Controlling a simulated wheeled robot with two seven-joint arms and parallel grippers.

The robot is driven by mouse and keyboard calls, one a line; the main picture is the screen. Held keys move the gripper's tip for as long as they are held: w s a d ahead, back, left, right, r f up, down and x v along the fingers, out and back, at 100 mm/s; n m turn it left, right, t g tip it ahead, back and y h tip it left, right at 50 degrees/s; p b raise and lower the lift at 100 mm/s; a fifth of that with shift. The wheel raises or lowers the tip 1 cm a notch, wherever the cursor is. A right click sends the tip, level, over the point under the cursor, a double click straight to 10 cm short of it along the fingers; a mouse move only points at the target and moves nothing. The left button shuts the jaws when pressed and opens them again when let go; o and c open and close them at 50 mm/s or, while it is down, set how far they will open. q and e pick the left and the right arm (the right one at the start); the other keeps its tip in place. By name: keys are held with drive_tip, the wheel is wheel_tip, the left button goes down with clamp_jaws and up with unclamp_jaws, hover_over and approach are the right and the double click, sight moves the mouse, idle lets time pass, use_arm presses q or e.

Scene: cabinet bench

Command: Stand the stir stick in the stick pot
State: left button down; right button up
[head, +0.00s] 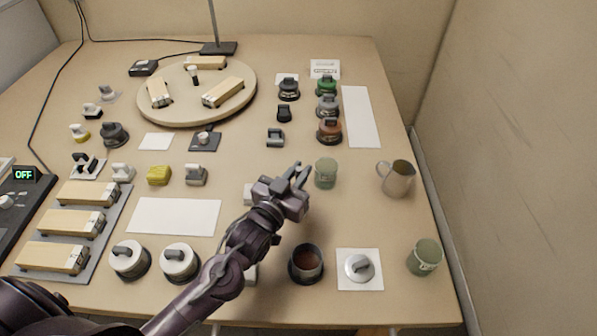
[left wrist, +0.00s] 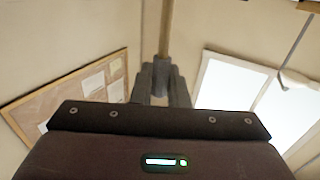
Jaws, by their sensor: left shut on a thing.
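My left gripper (head: 300,177) is over the right middle of the bench, its fingers pointing up and right in the head view. In the left wrist view, the left gripper (left wrist: 164,92) is shut on a thin light-brown stir stick (left wrist: 166,28), which runs up out of the frame between the fingers. I cannot make the stick out in the head view. A green cup (head: 326,174) stands just right of the fingertips, apparently apart from them. Another green cup (head: 424,258) stands at the front right. I cannot tell which is the stick pot. My right gripper is not in view.
A dark cup with brown contents (head: 306,262) and a lid on a white card (head: 360,267) are at the front. A metal jug (head: 396,178) stands to the right, near the wall. A round board (head: 188,110) holds wooden blocks. The bench between jug and front cups is clear.

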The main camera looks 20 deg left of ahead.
use_arm(q)
drive_tip(key=c, duration=1.4)
unclamp_jaws()
drive_tip(key=shift+f, duration=0.1)
drive_tip(key=shift+r, duration=0.25)
drive_tip(key=shift+s+a+f, duration=0.1)
drive_tip(key=shift+s+f, duration=0.05)
drive_tip(key=shift+s, duration=0.2)
drive_tip(key=s+a, duration=0.2)
drive_tip(key=s, duration=0.9)
drive_tip(key=shift+b, duration=0.45)
